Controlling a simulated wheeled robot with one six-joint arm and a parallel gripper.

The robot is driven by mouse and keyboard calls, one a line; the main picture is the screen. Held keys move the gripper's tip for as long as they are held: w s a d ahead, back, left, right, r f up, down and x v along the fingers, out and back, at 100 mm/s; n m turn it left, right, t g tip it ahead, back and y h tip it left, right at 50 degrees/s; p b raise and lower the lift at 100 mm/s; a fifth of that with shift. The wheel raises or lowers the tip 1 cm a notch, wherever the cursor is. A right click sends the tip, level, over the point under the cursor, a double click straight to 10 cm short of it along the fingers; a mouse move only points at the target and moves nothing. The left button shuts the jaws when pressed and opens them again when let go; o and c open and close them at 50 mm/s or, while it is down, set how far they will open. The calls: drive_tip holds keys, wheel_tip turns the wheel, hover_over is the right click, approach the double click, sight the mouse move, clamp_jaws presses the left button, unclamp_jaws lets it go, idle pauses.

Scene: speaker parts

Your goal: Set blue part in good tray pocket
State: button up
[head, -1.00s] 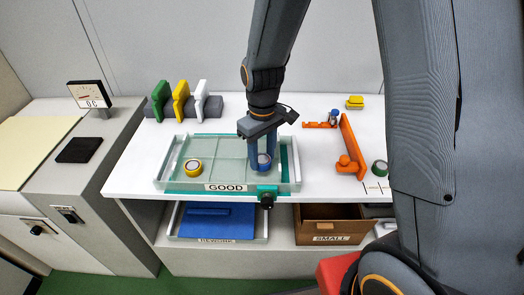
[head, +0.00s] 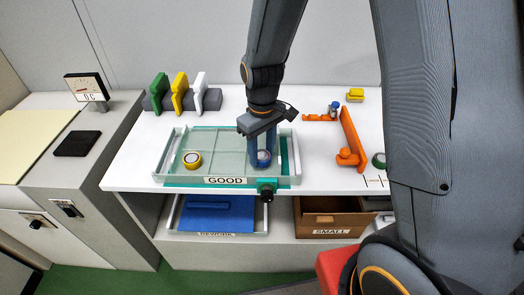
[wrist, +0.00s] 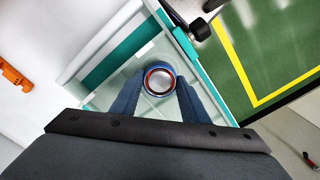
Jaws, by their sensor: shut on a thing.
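My gripper (head: 263,152) is shut on the blue part (head: 264,158), a short round piece with a pale top and a dark reddish ring. It holds the part at the front right pocket of the good tray (head: 178,150), a pale, see-through divided tray labelled GOOD. In the wrist view the part (wrist: 159,81) sits between the two blue fingers of my gripper (wrist: 155,92), over the tray floor. I cannot tell whether its underside touches the floor. A yellow round part (head: 193,160) sits in the front left pocket.
A teal clamp with a black knob (head: 266,190) is at the tray's front edge. An orange fixture (head: 350,140) and a green round part (head: 379,160) stand to the right. Coloured upright plates (head: 180,92) stand behind. A blue-floored rework tray (head: 215,218) and a box labelled SMALL (head: 330,219) are below.

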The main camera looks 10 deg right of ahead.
drive_tip(key=shift+f+b, duration=0.3)
drive_tip(key=shift+f, duration=0.4)
drive_tip(key=o, duration=1.4)
drive_tip(key=shift+r+b, duration=0.65)
drive_tip(key=shift+r, duration=3.25)
drive_tip(key=s+d+m, duration=0.2)
drive_tip(key=s+d, duration=0.1)
drive_tip(key=s+d+m, duration=0.2)
drive_tip(key=s+d, duration=0.1)
drive_tip(key=s+d+m+t, duration=0.1)
drive_tip(key=s+d+m, duration=0.1)
drive_tip(key=s+d, duration=0.1)
drive_tip(key=shift+s+d+r, duration=0.25)
drive_tip(key=shift+s, duration=0.35)
